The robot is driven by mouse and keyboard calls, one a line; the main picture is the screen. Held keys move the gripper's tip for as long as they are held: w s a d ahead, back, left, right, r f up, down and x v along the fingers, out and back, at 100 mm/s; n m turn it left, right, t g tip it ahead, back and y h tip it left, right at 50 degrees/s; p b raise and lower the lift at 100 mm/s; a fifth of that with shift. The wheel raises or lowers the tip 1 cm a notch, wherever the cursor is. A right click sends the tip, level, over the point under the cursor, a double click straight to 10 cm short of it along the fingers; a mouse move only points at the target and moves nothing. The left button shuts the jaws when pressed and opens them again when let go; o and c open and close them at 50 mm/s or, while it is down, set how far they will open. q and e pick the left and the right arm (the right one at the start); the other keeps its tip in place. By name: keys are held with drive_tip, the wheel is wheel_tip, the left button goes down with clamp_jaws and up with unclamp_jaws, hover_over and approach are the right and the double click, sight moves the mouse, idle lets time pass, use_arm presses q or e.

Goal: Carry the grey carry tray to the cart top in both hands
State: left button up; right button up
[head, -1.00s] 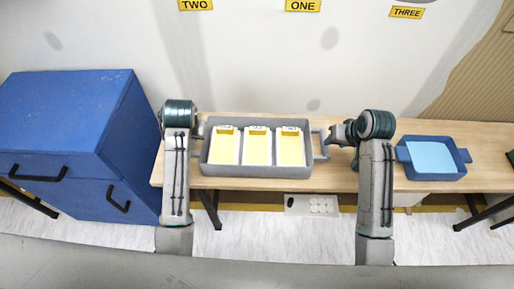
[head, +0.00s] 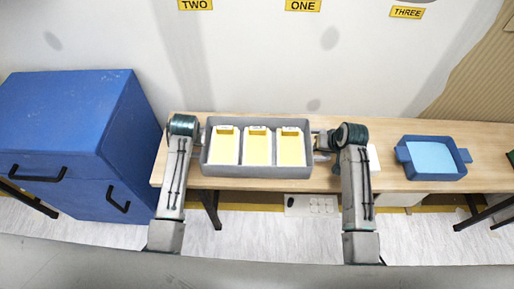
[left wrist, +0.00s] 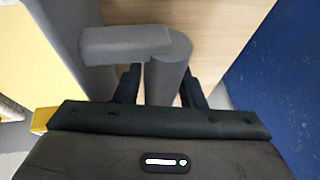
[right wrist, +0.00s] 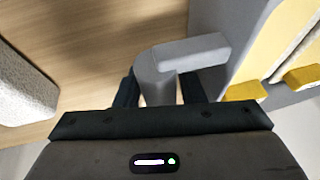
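The grey carry tray (head: 256,172) stands on the wooden table and holds three white bins (head: 257,147) with yellow fronts. My left gripper (left wrist: 163,85) is at the tray's left handle (left wrist: 168,70), one finger on each side of its post. My right gripper (right wrist: 160,88) is likewise around the right handle (right wrist: 158,75). The handles fill most of the space between the fingers; whether the fingers press on them I cannot tell. In the head view both handles are largely hidden by my arms. The cart top is not something I can make out in these views.
A blue cabinet (head: 65,135) stands at the left, close to the table's end. A blue tray (head: 432,172) with a light blue inside sits on the table (head: 385,150) to the right. A wall with numbered yellow signs is behind.

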use_arm(q)
drive_tip(key=shift+f, duration=0.1)
use_arm(e)
drive_tip(key=shift+f, duration=0.1)
use_arm(q)
drive_tip(key=shift+c, duration=0.5)
use_arm(e)
drive_tip(key=shift+c, duration=0.5)
use_arm(q)
clamp_jaws()
use_arm(e)
clamp_jaws()
use_arm(q)
drive_tip(key=shift+w+r, duration=0.15)
drive_tip(key=shift+r, duration=0.05)
use_arm(e)
drive_tip(key=shift+w, duration=0.15)
